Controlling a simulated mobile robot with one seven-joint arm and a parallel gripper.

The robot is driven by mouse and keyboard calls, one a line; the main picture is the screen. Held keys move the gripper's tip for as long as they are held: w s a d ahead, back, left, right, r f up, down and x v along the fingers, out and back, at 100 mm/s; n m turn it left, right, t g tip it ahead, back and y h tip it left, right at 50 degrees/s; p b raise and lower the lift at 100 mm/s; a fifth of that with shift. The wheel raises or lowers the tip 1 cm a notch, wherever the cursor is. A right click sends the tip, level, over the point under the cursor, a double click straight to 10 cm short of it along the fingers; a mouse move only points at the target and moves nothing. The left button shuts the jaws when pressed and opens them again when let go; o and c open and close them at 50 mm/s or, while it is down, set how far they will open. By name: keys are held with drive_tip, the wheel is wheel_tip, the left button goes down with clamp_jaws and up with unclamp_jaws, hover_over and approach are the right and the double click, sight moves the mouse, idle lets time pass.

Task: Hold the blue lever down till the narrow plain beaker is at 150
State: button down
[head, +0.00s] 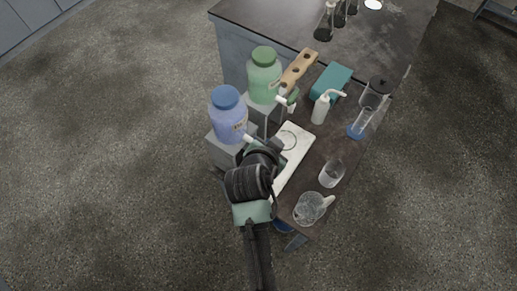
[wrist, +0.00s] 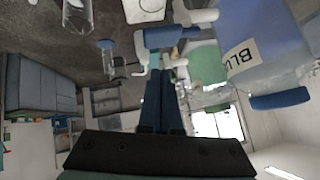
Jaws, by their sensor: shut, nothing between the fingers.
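The blue-capped bottle (head: 229,113) stands on a grey block; its "BLU" label (wrist: 242,56) shows in the wrist view. Its tap has a blue lever (wrist: 166,37). My gripper (head: 276,148) is in front of this tap. In the wrist view its closed fingers (wrist: 164,75) point towards the tap, just below the lever as pictured; I cannot tell whether they touch it. A plain glass beaker (head: 331,173) stands right of the white tray (head: 299,157); a clear glass vessel (wrist: 77,14) shows in the wrist view. I cannot read any level. My arm hides the spot under the blue tap.
A green-capped bottle (head: 265,78) with its own tap stands behind. A glass jug (head: 309,208) is at the bench's near end. A wash bottle (head: 321,109), teal box (head: 331,82), blue-footed cylinder (head: 361,124) and wooden rack (head: 299,69) stand farther back.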

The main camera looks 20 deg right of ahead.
drive_tip(key=w+a+b+v, duration=0.1)
drive_tip(key=b+v, duration=0.2)
drive_tip(key=v, duration=0.7)
drive_tip(key=shift+r, duration=0.1)
drive_tip(key=w+a+r+n+t+y+b, duration=0.1)
drive_tip(key=w+r+n+t, duration=0.15)
drive_tip(key=r, duration=0.45)
drive_tip(key=w+a+r+n+t+b, duration=0.1)
drive_tip(key=w+a+r+t+b, duration=0.1)
drive_tip(key=w+r+t, duration=0.35)
drive_tip(key=w+a+r+n+t+y+b, duration=0.1)
drive_tip(key=w+r+n+t, duration=0.1)
drive_tip(key=r, duration=0.7)
drive_tip(key=s+a+r+n+t+y+b, duration=0.1)
drive_tip(key=s+r+t, duration=0.4)
drive_tip(key=r, duration=0.7)
drive_tip(key=s+a+r+n+t+y+b, duration=0.2)
drive_tip(key=s+a+r+n+t, duration=0.2)
drive_tip(key=r, duration=0.8)
drive_tip(key=shift+s+n+t+y, duration=0.35)
drive_tip(key=shift+s+n, duration=0.2)
drive_tip(key=shift+s, duration=0.25)
drive_tip(key=shift+d, duration=0.15)
